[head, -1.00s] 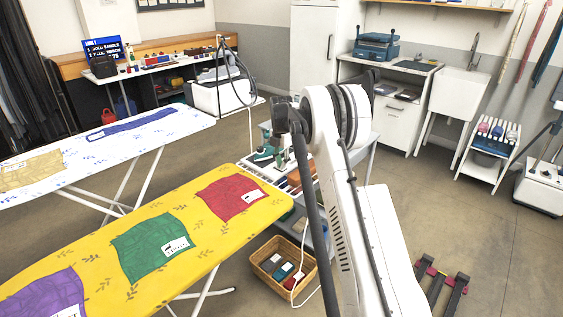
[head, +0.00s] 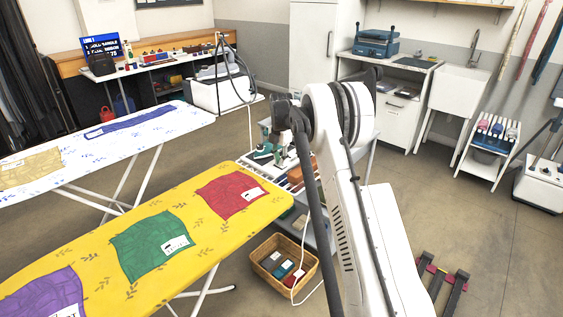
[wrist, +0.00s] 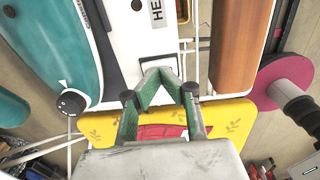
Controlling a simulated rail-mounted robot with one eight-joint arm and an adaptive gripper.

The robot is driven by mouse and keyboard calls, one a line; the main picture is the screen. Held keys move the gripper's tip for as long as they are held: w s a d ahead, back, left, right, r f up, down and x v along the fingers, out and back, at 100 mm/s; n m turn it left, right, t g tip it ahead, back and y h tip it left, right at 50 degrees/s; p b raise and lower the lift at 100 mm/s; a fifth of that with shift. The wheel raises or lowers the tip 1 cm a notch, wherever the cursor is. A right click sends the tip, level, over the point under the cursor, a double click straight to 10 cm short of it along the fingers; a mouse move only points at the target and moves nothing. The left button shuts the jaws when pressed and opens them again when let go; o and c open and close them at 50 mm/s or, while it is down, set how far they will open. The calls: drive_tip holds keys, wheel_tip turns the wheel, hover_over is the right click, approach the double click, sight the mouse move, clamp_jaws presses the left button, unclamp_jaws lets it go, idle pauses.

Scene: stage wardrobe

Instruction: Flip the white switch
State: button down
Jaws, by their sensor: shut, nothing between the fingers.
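I cannot make out a switch for certain in either view. In the wrist view, my gripper (wrist: 158,74) is shut and empty, its green-padded fingertips in front of a white panel with a label reading "HE" (wrist: 157,12). Left of the fingers, a dark round knob with a white mark (wrist: 71,102) sits at the end of a teal body (wrist: 50,42). In the head view, a crowded small table (head: 369,147) stands behind my arm.
A yellow ironing board (head: 90,262) and a white one (head: 70,146) stand at the left. A wicker basket (head: 262,270) is on the floor. In the wrist view, an orange-brown block (wrist: 228,45) and a pink disc (wrist: 285,78) lie right of my fingers. Open floor lies at the right.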

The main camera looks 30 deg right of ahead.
sight(282, 166)
drive_tip(key=shift+w+r, duration=0.1)
drive_tip(key=shift+w, duration=0.1)
drive_tip(key=shift+r, duration=0.55)
wheel_tip(282, 166, up, 13)
drive_tip(key=s+p, duration=0.1)
drive_tip(key=p, duration=0.1)
drive_tip(key=shift+s+d, duration=0.35)
drive_tip(key=shift+s, duration=0.05)
drive_tip(key=shift+f, duration=0.1)
drive_tip(key=shift+a, duration=0.1)
